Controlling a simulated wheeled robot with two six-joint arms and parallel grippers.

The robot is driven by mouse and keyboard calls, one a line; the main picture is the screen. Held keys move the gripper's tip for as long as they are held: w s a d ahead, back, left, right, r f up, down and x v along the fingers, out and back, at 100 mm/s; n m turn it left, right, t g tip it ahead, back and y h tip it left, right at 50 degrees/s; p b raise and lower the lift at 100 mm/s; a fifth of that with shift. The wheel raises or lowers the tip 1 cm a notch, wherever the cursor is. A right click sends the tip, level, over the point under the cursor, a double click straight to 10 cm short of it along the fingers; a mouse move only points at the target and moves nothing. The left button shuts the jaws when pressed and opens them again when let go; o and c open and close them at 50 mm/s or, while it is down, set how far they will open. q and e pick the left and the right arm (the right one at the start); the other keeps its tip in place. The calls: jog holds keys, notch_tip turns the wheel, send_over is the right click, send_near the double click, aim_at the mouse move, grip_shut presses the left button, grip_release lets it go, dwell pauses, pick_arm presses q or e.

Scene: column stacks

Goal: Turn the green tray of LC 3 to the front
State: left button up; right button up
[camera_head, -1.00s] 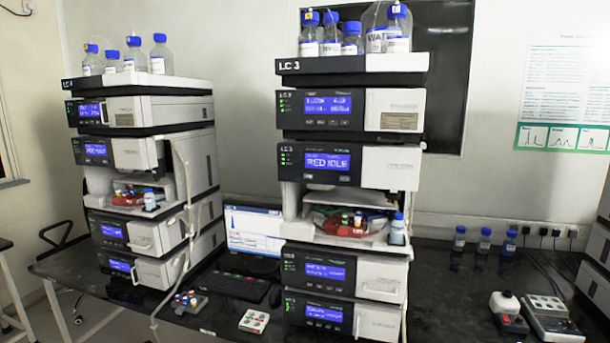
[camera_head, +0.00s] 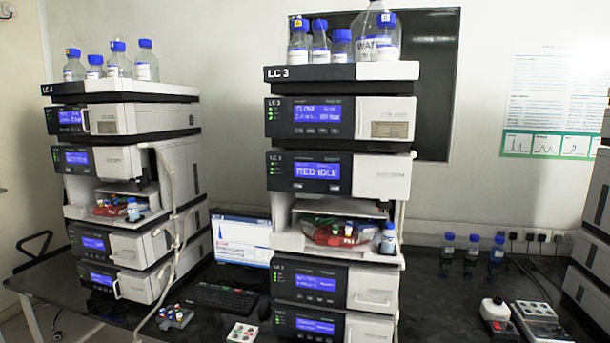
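The LC 3 stack (camera_head: 310,72) stands in the middle, and its display (camera_head: 317,172) reads "RED IDLE". Its open compartment holds a round carousel with the red tray (camera_head: 328,236) facing the front. A strip of the green tray (camera_head: 312,219) shows behind it at the back left, mostly hidden. Small capped vials stand around the red tray. A blue-capped bottle (camera_head: 388,240) stands at the right of the compartment's ledge. Neither of my grippers is in view.
A similar stack, LC 4 (camera_head: 122,90), stands at the left with hanging tubing. A keyboard (camera_head: 222,298), vial rack (camera_head: 175,317) and white block (camera_head: 242,333) lie on the dark bench. Several bottles (camera_head: 472,248) and two small devices (camera_head: 537,315) are at the right.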

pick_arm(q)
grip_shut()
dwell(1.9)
